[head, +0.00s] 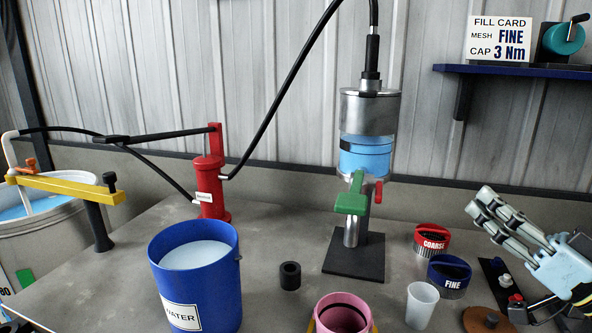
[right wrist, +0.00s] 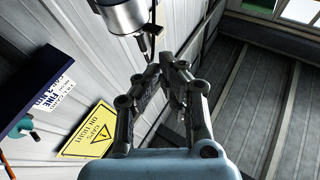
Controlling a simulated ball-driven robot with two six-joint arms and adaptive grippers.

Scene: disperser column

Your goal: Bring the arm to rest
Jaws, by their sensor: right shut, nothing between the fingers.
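My right gripper (head: 480,208) is at the right edge of the head view, raised above the table and pointing left. It is shut and empty. In the right wrist view its fingers (right wrist: 172,62) come together with nothing between them. The disperser column (head: 368,115), a steel cylinder over a blue section, stands left of the gripper and apart from it. Its steel cylinder (right wrist: 118,14) also shows at the top of the right wrist view. My left gripper is not in view.
Below and left of the gripper are a red COARSE cap (head: 432,240), a blue FINE cap (head: 449,277) and a translucent cup (head: 421,304). A blue WATER bucket (head: 222,290), a pink container (head: 342,312) and a red pump (head: 212,178) stand farther left. A shelf (head: 520,71) is above.

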